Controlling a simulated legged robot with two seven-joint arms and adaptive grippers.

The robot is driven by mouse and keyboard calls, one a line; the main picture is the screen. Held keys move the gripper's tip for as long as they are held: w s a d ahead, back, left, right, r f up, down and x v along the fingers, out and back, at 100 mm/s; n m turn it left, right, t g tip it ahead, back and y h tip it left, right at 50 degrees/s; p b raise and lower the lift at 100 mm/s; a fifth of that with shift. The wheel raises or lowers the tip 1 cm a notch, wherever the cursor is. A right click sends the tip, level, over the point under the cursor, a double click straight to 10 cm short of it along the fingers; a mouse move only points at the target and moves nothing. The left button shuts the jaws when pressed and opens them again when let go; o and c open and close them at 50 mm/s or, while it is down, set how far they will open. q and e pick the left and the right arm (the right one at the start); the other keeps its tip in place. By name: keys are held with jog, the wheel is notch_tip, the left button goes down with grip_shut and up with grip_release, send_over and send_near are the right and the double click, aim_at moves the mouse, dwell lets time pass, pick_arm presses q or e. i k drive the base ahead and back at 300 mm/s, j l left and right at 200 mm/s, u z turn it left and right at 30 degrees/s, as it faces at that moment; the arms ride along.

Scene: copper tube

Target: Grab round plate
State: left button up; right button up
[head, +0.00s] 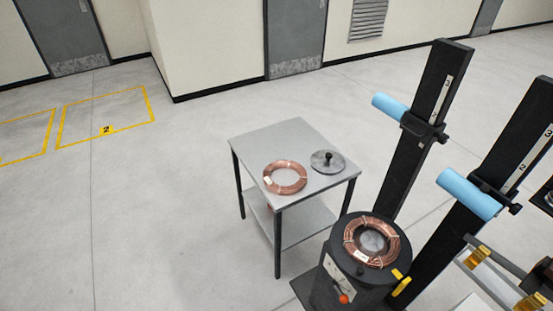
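The round plate (327,162) is a grey metal disc with a black knob at its centre. It lies flat near the right edge of the small grey table (282,139), beside a copper tube coil (285,177) on the same top. Nothing covers the plate. Neither of my grippers shows in the head view, so nothing is seen touching the plate.
A black round machine (344,267) with a second copper coil (371,241) on top stands in front of the table. Dark slanted posts with blue rollers (468,194) rise on the right. The floor left of the table is clear.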

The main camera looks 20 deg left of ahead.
aim_at(326, 161)
jog(key=u, duration=0.3)
jog(key=z, duration=0.45)
jog(key=i+j+z, duration=0.1)
jog(key=j+z, duration=0.15)
jog(key=z, duration=0.2)
jog(key=j+z, duration=0.3)
jog(key=z, duration=0.15)
jog(key=j+z, duration=0.65)
jog(key=z, duration=0.25)
jog(key=j+z, duration=0.3)
jog(key=z, duration=0.15)
jog(key=k, duration=0.05)
